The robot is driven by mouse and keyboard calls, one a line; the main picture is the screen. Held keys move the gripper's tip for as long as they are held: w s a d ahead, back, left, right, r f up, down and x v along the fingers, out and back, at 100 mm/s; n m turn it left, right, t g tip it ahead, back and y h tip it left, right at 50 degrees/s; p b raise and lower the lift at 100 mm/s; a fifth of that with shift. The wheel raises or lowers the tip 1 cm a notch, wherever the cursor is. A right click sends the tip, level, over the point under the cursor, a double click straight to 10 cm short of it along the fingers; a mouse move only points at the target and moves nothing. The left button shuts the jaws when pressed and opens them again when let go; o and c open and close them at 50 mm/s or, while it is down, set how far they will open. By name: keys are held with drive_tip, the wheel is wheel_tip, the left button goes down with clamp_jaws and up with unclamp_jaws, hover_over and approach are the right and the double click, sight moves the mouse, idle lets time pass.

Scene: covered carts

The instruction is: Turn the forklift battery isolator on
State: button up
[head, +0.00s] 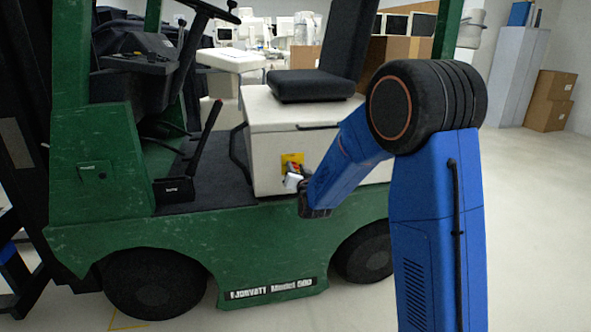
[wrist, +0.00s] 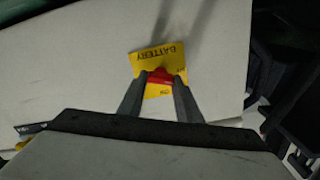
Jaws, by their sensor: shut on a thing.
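The battery isolator is a red switch handle (wrist: 160,76) on a yellow plate (wrist: 173,57) marked "BATTERY". In the wrist view my gripper (wrist: 161,80) is shut on the red handle, with one grey finger on each side of it. In the head view the yellow plate (head: 292,159) is on the white battery box (head: 265,155) under the seat, and my gripper (head: 293,181) reaches it from the right.
The green forklift (head: 95,190) fills the left and middle. A black seat (head: 305,85) is above the box, and a black lever (head: 207,135) rises from the floor to its left. Cardboard boxes (head: 550,100) stand far right. The floor at right is clear.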

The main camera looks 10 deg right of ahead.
drive_tip(key=m, duration=0.7)
drive_tip(key=shift+d+f, duration=0.1)
drive_tip(key=shift+d, duration=0.05)
drive_tip(key=m, duration=0.6)
drive_tip(key=shift+f+m, duration=0.15)
drive_tip(key=shift+m, duration=0.15)
drive_tip(key=o, duration=1)
drive_tip(key=shift+o, duration=0.2)
drive_tip(key=shift+s, duration=0.1)
drive_tip(key=s, duration=1.7)
drive_tip(key=shift+s, duration=0.1)
